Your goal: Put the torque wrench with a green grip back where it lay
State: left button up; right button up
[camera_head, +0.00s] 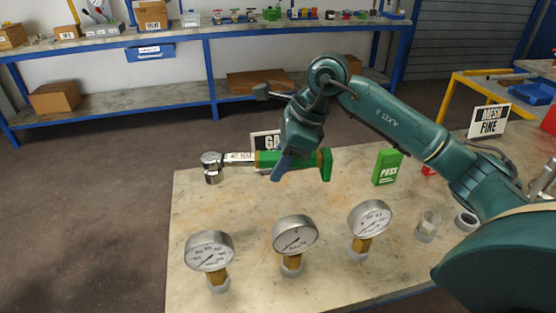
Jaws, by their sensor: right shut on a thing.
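The torque wrench (240,157) has a metal head at its left end and a green grip (324,163) at its right end. My right gripper (284,163) is shut on the green grip. It holds the wrench roughly level, seemingly above the back part of the near table (215,204). The wrench and gripper cover part of a sign (264,141) that begins with "GA". My left gripper is not in view.
Three gauges (209,251), (295,235), (370,218) stand upright along the near table. A green "PASS" block (387,167) stands at the back right. Small fittings (428,224) stand at the right. The table's left part looks clear. A blue-framed shelf bench (100,45) stands behind.

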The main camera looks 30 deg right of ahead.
jog(key=shift+f+b, duration=0.25)
jog(key=shift+b, duration=0.2)
notch_tip(320, 180, down, 6)
jog(key=b, duration=0.4)
jog(key=shift+r+b, duration=0.25)
jog(key=shift+b, duration=0.15)
notch_tip(320, 180, down, 3)
jog(key=shift+r+b, duration=0.1)
jog(key=shift+b, duration=1.05)
jog(key=shift+w+f+b, duration=0.1)
jog(key=shift+f+b, duration=0.45)
jog(key=shift+f, duration=0.1)
jog(key=shift+f+b, duration=0.3)
jog(key=shift+f, duration=0.05)
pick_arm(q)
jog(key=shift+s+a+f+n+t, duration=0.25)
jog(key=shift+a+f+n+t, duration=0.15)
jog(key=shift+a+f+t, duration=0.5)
